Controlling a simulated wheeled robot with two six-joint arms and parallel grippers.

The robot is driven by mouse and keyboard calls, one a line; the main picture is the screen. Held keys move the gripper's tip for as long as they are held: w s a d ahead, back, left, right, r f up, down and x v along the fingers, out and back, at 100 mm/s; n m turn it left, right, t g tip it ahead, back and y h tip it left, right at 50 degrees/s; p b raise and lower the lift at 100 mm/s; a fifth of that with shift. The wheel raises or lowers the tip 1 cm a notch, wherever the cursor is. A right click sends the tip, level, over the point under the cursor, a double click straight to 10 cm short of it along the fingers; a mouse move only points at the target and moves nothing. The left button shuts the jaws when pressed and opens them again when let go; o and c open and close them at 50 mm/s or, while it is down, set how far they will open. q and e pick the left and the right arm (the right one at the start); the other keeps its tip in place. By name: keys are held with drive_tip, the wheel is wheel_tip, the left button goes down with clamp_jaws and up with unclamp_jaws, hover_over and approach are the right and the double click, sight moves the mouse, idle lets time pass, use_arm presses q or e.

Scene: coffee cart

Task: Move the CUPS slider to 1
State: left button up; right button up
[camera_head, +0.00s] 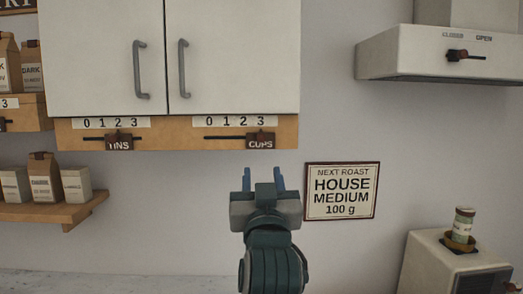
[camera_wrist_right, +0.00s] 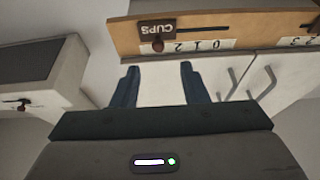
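The CUPS slider (camera_head: 260,140) is a dark brown block on a slot in the wooden strip under the white cabinet. It stands under the 3 at the right end of its 0 to 3 scale (camera_head: 234,121). My right gripper (camera_head: 263,178) is open and empty, just below the slider and apart from it, with its fingers pointing up. In the right wrist view, the CUPS slider (camera_wrist_right: 156,32) with its reddish knob (camera_wrist_right: 157,46) appears upside down, beyond the gap between the open fingers (camera_wrist_right: 158,72). My left gripper is not in view.
The TINS slider (camera_head: 119,141) stands at about 2 on its scale to the left. A HOUSE MEDIUM 100 g sign (camera_head: 341,190) hangs right of my gripper. A shelf (camera_head: 60,209) with bags is at left.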

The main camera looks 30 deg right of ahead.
sight(261, 139)
drive_tip(key=p+x, duration=0.1)
drive_tip(key=x, duration=0.2)
drive_tip(key=r+p+x, duration=0.1)
drive_tip(key=p+x, duration=0.1)
drive_tip(key=x, duration=0.1)
drive_tip(key=p+x, duration=0.1)
drive_tip(key=x, duration=0.3)
drive_tip(key=shift+s+r, duration=0.15)
drive_tip(key=shift+s, duration=0.2)
drive_tip(key=shift+w+d+r+p, duration=0.1)
drive_tip(key=shift+w+d+p, duration=0.15)
drive_tip(key=shift+w+p, duration=0.2)
clamp_jaws()
